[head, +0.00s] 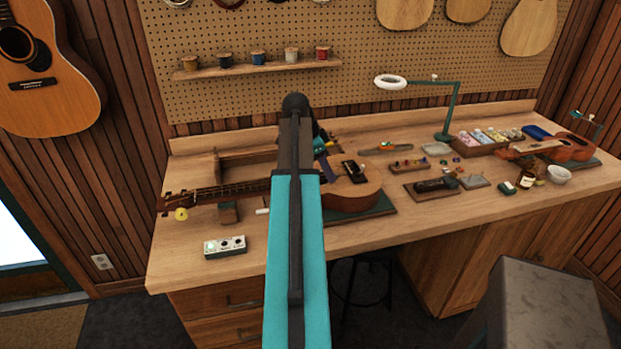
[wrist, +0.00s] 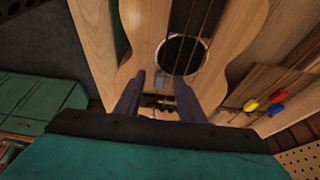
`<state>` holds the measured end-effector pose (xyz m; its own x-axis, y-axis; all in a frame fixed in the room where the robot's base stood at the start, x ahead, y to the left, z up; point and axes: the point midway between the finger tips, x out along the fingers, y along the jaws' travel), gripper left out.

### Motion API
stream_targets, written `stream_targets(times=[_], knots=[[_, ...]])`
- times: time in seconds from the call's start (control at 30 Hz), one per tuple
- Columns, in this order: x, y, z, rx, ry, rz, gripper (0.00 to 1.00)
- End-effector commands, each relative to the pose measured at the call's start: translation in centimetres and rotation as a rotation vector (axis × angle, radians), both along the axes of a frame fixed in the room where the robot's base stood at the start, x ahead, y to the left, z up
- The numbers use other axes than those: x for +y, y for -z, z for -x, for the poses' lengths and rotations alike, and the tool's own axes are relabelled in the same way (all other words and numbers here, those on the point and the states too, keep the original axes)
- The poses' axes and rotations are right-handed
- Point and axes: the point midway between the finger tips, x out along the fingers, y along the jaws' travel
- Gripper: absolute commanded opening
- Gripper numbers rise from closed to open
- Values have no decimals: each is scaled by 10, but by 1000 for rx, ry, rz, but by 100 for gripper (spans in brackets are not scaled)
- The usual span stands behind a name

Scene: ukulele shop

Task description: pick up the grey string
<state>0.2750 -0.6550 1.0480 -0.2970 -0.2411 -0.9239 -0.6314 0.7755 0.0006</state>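The ukulele (head: 348,197) lies on the bench, its neck pointing left. In the wrist view its body (wrist: 140,35), round sound hole and dark bridge (wrist: 160,103) show. Strings (wrist: 190,22) run over the sound hole and look brownish; I cannot pick out a grey one. My gripper (wrist: 160,78) is open, its two dark fingers apart over the top between bridge and sound hole. No string is visibly held; whether the fingertips touch the wood I cannot tell. In the head view my arm hides part of the ukulele.
A small pedal-like box (head: 225,247) sits at the bench's front left. A green lamp (head: 446,110) stands behind. The front edge is mostly clear.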

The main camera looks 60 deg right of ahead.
Motion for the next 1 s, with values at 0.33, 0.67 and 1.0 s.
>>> stream_targets(times=[0.33,0.67,1.0], knots=[[-1,4,1,-1,-2,1,36],[-1,4,0,-1,-2,1,36],[-1,4,0,-1,-3,1,0]])
